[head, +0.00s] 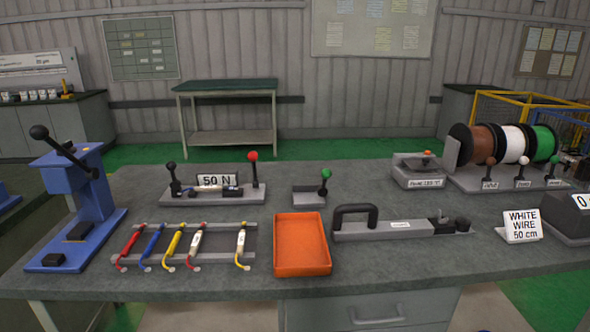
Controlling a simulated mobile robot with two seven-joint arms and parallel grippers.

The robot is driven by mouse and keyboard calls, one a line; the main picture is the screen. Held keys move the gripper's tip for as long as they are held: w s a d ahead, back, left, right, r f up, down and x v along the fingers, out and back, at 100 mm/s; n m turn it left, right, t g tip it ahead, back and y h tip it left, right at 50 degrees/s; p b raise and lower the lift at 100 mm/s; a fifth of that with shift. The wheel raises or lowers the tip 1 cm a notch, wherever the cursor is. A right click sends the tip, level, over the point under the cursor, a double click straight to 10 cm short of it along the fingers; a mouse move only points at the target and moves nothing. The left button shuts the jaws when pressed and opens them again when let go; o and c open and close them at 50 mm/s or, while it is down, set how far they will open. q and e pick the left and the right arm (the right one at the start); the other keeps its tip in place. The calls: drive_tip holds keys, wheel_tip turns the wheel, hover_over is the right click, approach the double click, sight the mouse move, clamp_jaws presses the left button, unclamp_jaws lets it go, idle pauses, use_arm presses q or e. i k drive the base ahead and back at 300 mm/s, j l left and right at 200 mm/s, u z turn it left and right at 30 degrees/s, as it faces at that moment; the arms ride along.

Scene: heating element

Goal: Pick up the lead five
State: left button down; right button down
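Several leads lie side by side across a grey rack (218,261) on the front left of the workbench. From left to right they are a red lead (130,242), a blue lead (152,242), a yellow lead (174,241), a red and white lead (195,241) and a yellow and white lead (241,240). The last one lies apart at the right end, after a gap. I cannot read any number on them; counted from the left, it is the fifth. Neither of my grippers is in view.
An empty orange tray (302,246) is right of the rack. A blue lever press (75,205) stands left. A "50 N" fixture (215,195) is behind the rack. A black-handled tool (390,230), a "WHITE WIRE 50 cm" sign (522,226) and wire spools (512,144) are right.

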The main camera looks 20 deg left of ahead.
sight(213, 187)
drive_tip(key=i+j+u, duration=0.1)
drive_tip(key=j+u, duration=0.2)
drive_tip(key=i+j+u, duration=0.1)
drive_tip(key=j+u, duration=0.25)
drive_tip(key=i+j+u, duration=0.3)
drive_tip(key=j, duration=0.15)
drive_tip(key=k, duration=0.1)
